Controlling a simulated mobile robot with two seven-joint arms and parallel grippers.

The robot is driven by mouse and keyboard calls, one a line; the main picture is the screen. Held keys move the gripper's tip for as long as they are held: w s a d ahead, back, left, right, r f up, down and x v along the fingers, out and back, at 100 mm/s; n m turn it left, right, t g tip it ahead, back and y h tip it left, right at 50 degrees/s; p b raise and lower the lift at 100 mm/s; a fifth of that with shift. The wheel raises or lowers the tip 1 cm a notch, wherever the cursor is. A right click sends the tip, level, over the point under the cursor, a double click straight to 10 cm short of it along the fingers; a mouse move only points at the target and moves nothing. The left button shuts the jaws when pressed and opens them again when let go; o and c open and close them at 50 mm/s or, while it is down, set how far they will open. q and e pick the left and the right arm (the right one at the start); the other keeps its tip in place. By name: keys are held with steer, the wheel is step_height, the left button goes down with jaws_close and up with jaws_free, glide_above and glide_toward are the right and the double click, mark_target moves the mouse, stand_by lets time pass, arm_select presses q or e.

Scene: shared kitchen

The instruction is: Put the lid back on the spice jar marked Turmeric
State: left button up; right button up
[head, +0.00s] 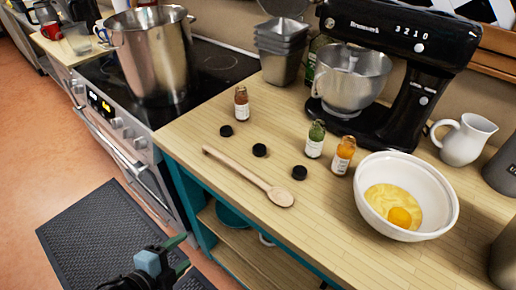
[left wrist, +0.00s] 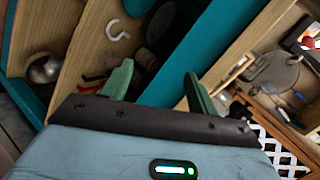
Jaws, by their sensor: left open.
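Three small open spice jars stand on the wooden counter (head: 300,225): a red-brown one (head: 241,104), a green one (head: 315,139) and an orange-yellow one (head: 343,156). Their labels are too small to read; the orange-yellow contents look like turmeric. Three black lids lie on the counter in front of them: a left lid (head: 226,131), a middle lid (head: 260,150) and a right lid (head: 299,172). My left gripper (head: 181,255) is open and empty, low in front of the counter edge, away from jars and lids. Its green fingers also show in the left wrist view (left wrist: 158,76). My right gripper is out of view.
A wooden spoon (head: 240,172) lies close to the lids. A white bowl with egg (head: 440,205) stands right of the orange-yellow jar. A black stand mixer (head: 400,90) stands behind. A steel pot (head: 150,55) sits on the stove at left.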

arm_select(q)
steer(key=s+a+f+n+g+y, duration=0.1)
steer(key=s+f+n+g+y, duration=0.1)
steer(key=s+f+n, duration=1.3)
steer(key=s+n+y, duration=0.1)
steer(key=s+n, duration=0.2)
steer(key=shift+a+f+y, duration=0.2)
steer(key=shift+f+y, duration=0.05)
steer(key=shift+y, duration=0.05)
